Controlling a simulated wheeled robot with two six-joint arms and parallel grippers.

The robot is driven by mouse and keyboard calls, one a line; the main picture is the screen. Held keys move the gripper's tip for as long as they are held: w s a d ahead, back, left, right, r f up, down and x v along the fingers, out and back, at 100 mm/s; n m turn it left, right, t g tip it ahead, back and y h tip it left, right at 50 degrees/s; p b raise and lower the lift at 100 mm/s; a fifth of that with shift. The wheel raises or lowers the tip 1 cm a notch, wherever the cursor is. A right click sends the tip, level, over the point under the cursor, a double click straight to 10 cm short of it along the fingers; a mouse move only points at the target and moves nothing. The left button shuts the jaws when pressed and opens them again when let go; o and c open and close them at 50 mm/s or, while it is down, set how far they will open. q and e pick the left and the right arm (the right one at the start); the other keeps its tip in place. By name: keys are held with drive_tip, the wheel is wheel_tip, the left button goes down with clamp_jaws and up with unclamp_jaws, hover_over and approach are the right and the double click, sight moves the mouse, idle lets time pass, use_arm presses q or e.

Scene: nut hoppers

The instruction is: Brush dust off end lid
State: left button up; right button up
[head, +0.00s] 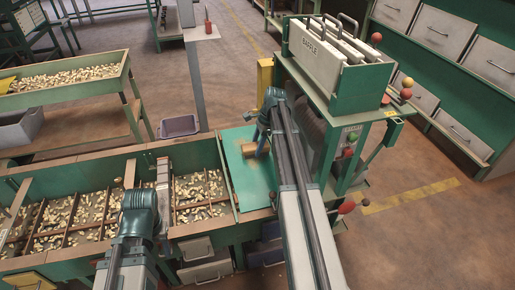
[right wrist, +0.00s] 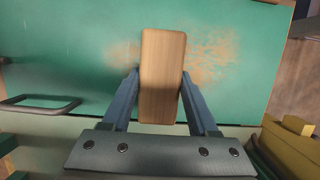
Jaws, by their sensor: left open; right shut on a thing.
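The end lid (head: 247,187) is a flat green panel at the right end of the hopper bench; it fills much of the right wrist view (right wrist: 60,50). Tan dust (right wrist: 215,55) lies on it right of the brush, with a fainter patch (right wrist: 120,52) to the left. My right gripper (right wrist: 160,85) is shut on a wooden brush (right wrist: 162,60), held over the lid between the dust patches. The brush also shows in the head view (head: 248,149). Its bristles are hidden, so contact with the lid cannot be told. My left gripper (head: 140,197) is open over the hoppers.
Open hoppers of nuts (head: 80,208) lie left of the lid. A green machine with a white baffle box (head: 320,55) stands right of it. A purple bin (head: 178,126) sits behind. A dark handle (right wrist: 40,105) is at the left in the right wrist view.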

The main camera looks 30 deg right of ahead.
drive_tip(key=shift+w+d, duration=0.25)
drive_tip(key=shift+w, duration=0.85)
drive_tip(key=shift+w, duration=0.1)
drive_tip(key=shift+w+d, duration=0.2)
drive_tip(key=shift+w, duration=0.6)
drive_tip(key=shift+w+d, duration=0.2)
drive_tip(key=shift+w, duration=0.55)
drive_tip(key=shift+w+d, duration=0.2)
drive_tip(key=shift+w, duration=0.65)
drive_tip(key=shift+w+d, duration=0.2)
drive_tip(key=shift+w, duration=0.65)
drive_tip(key=shift+w+d, duration=0.2)
drive_tip(key=shift+w, duration=0.65)
drive_tip(key=shift+w+d, duration=0.2)
drive_tip(key=shift+w, duration=0.6)
